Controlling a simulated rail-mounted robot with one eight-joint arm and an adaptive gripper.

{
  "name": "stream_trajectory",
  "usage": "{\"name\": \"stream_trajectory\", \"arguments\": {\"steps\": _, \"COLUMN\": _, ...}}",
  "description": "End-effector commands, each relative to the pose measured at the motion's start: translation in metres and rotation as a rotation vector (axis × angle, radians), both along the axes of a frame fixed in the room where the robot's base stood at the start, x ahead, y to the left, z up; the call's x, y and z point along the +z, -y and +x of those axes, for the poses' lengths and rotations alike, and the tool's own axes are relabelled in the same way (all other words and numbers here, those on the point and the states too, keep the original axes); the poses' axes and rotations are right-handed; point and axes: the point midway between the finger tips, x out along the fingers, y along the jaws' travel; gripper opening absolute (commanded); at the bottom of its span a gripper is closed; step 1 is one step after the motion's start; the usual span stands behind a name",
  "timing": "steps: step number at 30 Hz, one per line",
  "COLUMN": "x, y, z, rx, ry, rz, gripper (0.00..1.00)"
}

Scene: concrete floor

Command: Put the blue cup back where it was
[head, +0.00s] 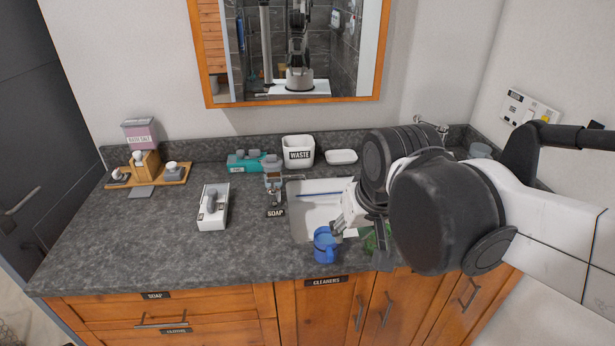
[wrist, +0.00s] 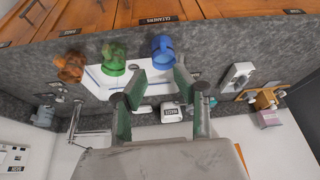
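The blue cup (head: 325,245) stands upright near the front edge of the counter, at the sink's front left corner. My arm hides the right part of the sink.
A green cup (wrist: 113,60) and an orange cup (wrist: 72,67) stand in a row with the blue one. The sink (head: 308,222) lies behind. A white box-like dispenser (head: 213,208) is to the left, a waste bin (head: 298,151) at the back. The front left counter is clear.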

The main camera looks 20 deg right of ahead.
Motion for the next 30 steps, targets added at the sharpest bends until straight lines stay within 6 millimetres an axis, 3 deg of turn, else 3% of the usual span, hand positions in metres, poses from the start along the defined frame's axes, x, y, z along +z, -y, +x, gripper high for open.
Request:
{"name": "stream_trajectory", "arguments": {"steps": 3, "x": 0.002, "y": 0.001, "z": -0.018, "rx": 0.014, "ry": 0.076, "rz": -0.009, "gripper": 0.28}}
{"name": "stream_trajectory", "arguments": {"steps": 10, "x": 0.003, "y": 0.001, "z": -0.037, "rx": 0.033, "ry": 0.179, "rz": -0.024, "gripper": 0.28}}
{"name": "stream_trajectory", "arguments": {"steps": 23, "x": 0.003, "y": 0.001, "z": -0.04, "rx": 0.039, "ry": 0.206, "rz": -0.029, "gripper": 0.28}}
{"name": "stream_trajectory", "arguments": {"steps": 30, "x": -0.019, "y": 0.001, "z": -0.04, "rx": 0.038, "ry": 0.205, "rz": -0.028, "gripper": 0.28}}
